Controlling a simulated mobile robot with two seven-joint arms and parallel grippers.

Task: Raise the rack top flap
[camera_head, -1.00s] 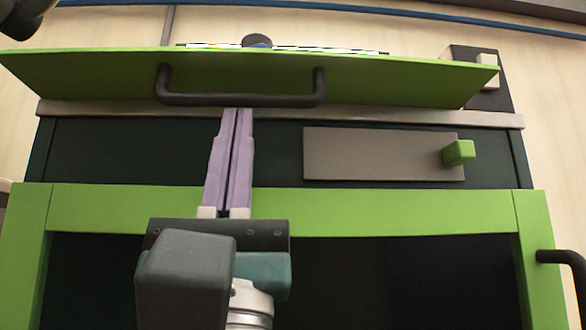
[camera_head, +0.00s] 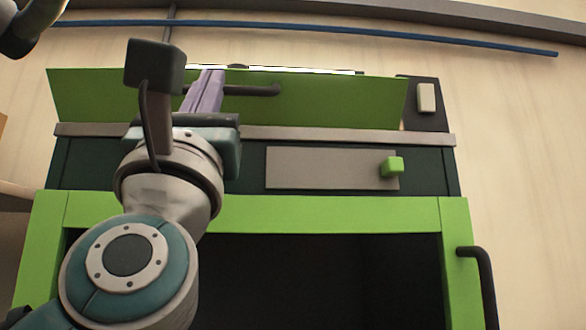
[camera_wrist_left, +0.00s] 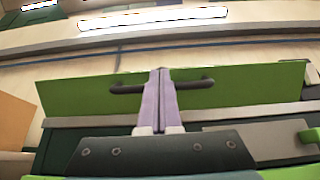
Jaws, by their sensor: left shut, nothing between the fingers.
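The rack top flap (camera_head: 330,104) is a long green panel above the front of the rack, standing near upright; it also shows in the left wrist view (camera_wrist_left: 255,88). Its dark bar handle (camera_head: 258,91) is partly hidden behind my left gripper in the head view. My left gripper (camera_head: 213,73) is shut and empty, its lilac fingers together and pointing up in front of the flap. In the left wrist view the fingertips (camera_wrist_left: 160,72) overlap the middle of the handle (camera_wrist_left: 195,84); I cannot tell whether they touch it. My right gripper is not in view.
Below the flap are a metal strip (camera_head: 430,138) and a grey panel (camera_head: 325,168) with a green knob (camera_head: 392,166). The green-framed front (camera_head: 330,214) has a dark interior and a dark side handle (camera_head: 485,275). A dark box with a pale switch (camera_head: 426,97) stands behind right.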

